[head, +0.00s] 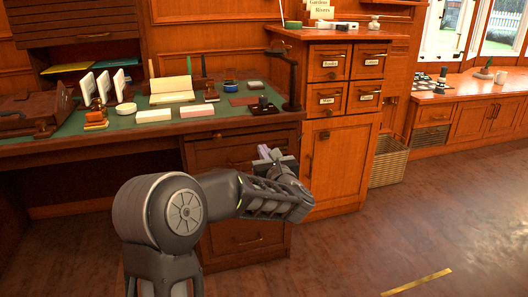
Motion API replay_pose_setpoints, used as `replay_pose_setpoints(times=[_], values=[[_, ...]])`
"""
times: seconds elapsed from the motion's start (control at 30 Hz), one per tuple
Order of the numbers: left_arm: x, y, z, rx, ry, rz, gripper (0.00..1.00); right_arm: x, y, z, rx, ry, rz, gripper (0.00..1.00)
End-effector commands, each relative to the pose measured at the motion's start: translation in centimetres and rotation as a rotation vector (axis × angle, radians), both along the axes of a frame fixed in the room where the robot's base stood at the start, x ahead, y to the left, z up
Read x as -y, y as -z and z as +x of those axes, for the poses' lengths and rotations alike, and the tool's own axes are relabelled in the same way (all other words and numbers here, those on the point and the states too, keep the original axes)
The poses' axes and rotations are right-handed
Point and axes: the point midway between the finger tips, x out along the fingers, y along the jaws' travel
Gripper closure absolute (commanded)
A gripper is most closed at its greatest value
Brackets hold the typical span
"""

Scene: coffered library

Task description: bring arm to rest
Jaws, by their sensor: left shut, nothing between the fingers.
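My left arm comes up from the bottom left and bends to the right in front of the desk drawers. Part of the gripper is hidden behind my own wrist link. My right gripper is not in view.
A green-topped desk (120,138) holds stamps, cards, an open book (172,91) and a dark desk lamp (288,70). A drawer cabinet (335,150) stands right of it, with a wicker basket (389,162) beside.

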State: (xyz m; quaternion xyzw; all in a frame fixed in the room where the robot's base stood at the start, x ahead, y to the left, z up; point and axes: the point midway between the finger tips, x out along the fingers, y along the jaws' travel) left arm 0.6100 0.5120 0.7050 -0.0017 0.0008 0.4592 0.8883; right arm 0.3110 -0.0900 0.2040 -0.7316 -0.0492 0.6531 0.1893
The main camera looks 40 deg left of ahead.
Motion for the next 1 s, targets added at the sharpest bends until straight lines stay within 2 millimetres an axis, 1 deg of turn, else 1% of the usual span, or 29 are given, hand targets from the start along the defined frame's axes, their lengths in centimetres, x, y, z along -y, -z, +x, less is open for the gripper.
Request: replay_pose_setpoints(times=[0.43,0.53,0.67,0.77,0.87,0.9,0.97,1.0], values=[[0.0,0.0,0.0,-0.002,0.000,0.000,1.00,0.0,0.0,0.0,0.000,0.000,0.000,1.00],[0.0,0.1,0.0,-0.027,0.001,0.018,1.00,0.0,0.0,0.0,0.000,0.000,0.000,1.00],[0.3,0.3,0.5,-0.147,0.025,0.092,1.00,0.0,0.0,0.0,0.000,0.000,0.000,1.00],[1.5,1.1,1.5,-0.332,0.096,0.221,1.00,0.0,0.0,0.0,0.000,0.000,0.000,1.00],[3.9,3.8,2.9,-0.600,0.224,0.426,1.00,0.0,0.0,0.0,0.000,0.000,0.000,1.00],[5.4,5.9,3.4,-0.729,0.299,0.528,1.00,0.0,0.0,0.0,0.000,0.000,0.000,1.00],[8.3,9.9,4.1,-0.924,0.431,0.700,1.00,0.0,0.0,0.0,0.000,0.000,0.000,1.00],[10.3,12.7,4.2,-1.041,0.525,0.819,1.00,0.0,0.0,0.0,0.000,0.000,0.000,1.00]])
